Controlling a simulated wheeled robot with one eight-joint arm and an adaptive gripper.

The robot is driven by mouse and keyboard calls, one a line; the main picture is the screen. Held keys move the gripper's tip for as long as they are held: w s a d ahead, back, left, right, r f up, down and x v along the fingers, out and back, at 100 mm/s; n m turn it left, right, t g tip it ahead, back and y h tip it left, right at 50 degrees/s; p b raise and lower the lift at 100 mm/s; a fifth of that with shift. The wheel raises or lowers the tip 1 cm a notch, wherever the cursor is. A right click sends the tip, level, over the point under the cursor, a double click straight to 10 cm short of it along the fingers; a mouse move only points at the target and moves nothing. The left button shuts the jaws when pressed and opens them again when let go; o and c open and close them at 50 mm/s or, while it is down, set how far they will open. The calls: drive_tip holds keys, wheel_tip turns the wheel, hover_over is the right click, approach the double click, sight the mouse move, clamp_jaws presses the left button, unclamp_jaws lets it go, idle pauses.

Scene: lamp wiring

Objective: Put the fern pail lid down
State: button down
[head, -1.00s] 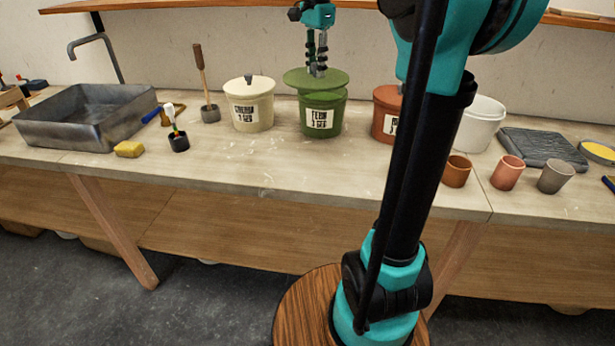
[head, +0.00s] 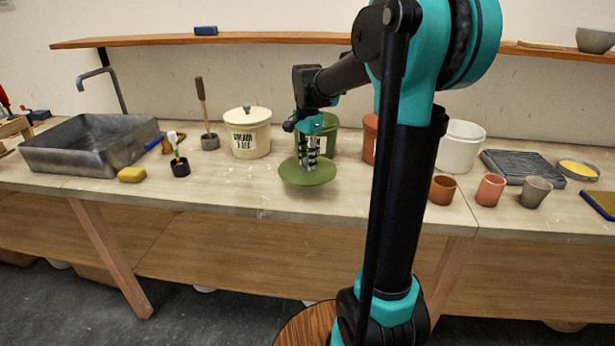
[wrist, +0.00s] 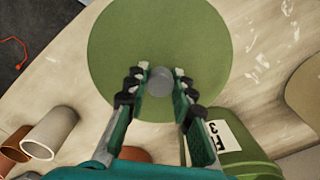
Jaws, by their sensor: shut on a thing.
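The fern pail lid (head: 307,175) is a flat green disc with a grey knob. In the head view it is level and low over the bench, in front of the green fern pail (head: 330,143). I cannot tell whether it touches the bench. My gripper (head: 309,163) is above it, shut on its knob. In the wrist view the lid (wrist: 150,30) fills the upper middle, with the fingers of my gripper (wrist: 158,82) on both sides of the knob. The pail (wrist: 232,165) shows at the lower right there, partly hidden by my gripper.
A lidded cream pail (head: 248,140) stands left of the fern pail, and a terracotta-coloured pail (head: 370,138) is right, partly behind my arm. Several cups stand right. The bench front around the lid is clear.

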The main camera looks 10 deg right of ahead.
sight(308, 175)
drive_tip(key=shift+f, duration=2.9)
drive_tip(key=shift+f, duration=0.15)
drive_tip(key=c, duration=1.3)
unclamp_jaws()
wheel_tip(308, 175, up, 12)
drive_tip(key=shift+r, duration=0.15)
